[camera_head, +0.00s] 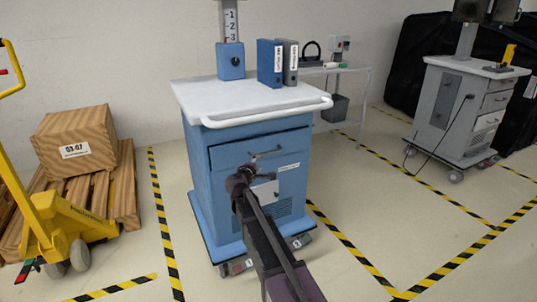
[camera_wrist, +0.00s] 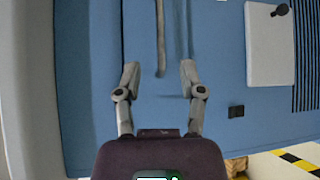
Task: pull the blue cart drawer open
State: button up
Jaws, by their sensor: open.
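The blue cart (camera_head: 207,170) stands in the middle of the head view, with a white top. Its drawer (camera_head: 228,155) is the wide blue front below the top and looks flush with the cart body. A thin grey bar handle (camera_head: 266,153) is on the drawer; it also shows as an upright bar in the wrist view (camera_wrist: 160,40). My gripper (camera_head: 252,172) is in front of the cart, just below the handle in the head view. In the wrist view my gripper (camera_wrist: 160,70) is open, with the handle's near end between its fingertips, touching neither.
A white push rail (camera_head: 265,115) runs above the drawer. Blue and grey binders (camera_head: 270,63) stand on top. A yellow pallet jack (camera_head: 65,220) and wooden crate (camera_head: 75,142) are left; a grey cart (camera_head: 450,110) is right. Floor between the carts is clear.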

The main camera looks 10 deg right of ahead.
aim_at(268, 153)
jog(key=b+x, duration=0.1)
jog(key=x, duration=1.1)
jog(key=shift+w+d+b, duration=0.1)
jog(key=shift+w+b, duration=0.15)
jog(key=shift+b, duration=0.1)
grip_shut()
